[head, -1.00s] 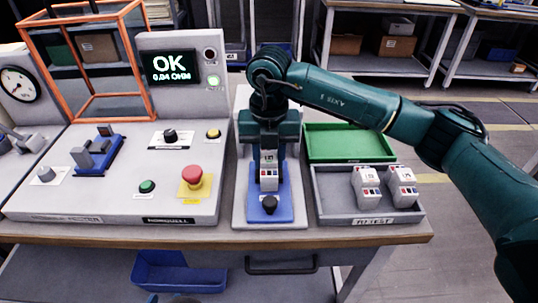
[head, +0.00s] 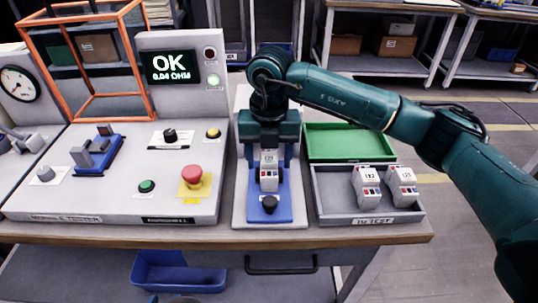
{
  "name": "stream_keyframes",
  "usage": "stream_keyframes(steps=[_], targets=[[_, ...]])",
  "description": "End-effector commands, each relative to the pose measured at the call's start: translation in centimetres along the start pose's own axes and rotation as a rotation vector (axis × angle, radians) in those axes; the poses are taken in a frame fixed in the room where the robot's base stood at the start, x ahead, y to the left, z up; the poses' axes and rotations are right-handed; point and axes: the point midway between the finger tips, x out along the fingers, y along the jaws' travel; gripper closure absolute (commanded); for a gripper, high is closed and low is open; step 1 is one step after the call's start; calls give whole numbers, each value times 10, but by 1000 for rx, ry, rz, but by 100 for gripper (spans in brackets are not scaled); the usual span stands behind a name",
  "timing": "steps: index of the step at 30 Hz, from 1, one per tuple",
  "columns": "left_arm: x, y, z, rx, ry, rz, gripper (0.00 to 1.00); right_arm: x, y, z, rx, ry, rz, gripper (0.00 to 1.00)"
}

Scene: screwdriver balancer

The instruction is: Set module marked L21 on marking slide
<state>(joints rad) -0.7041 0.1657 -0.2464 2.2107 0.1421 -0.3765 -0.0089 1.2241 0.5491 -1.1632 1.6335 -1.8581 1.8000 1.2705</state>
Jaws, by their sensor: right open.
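A pale grey module (head: 268,170) with red and dark marks stands upright on the blue slide (head: 285,207), behind its black knob (head: 269,204). Its small label is too blurred to read surely. My right gripper (head: 269,152) is over this module, with its open fingers to the left and right of it. Whether they touch the module cannot be told. Two similar modules, one on the left (head: 366,187) and one on the right (head: 402,186), stand in the grey tray (head: 371,220). Their labels are also hard to read. My left gripper is not in view.
An empty green tray (head: 350,142) lies behind the grey tray. Left stands a test console with a screen (head: 171,66) reading OK, a red button (head: 192,175), a blue fixture (head: 98,158) and an orange frame (head: 75,122). A blue bin (head: 178,272) is below the bench.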

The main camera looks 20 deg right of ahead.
Motion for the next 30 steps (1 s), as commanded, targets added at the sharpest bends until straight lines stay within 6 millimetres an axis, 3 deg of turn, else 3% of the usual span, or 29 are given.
stream_keyframes(steps=[8, 11, 21, 30], targets=[[0, 0, -2, 5, 8, -2, 64, 1, 0, 0, 0, 1, -1, 42], [-14, -1, -17, 14, 53, -13, 64, -2, 0, 0, 0, -1, 0, 42], [-12, -1, -15, 11, 39, -10, 64, -85, 0, 0, 0, -4, 2, 42], [-10, 0, -12, 9, 28, -8, 64, -127, 0, 0, 0, -1, 1, 42]])
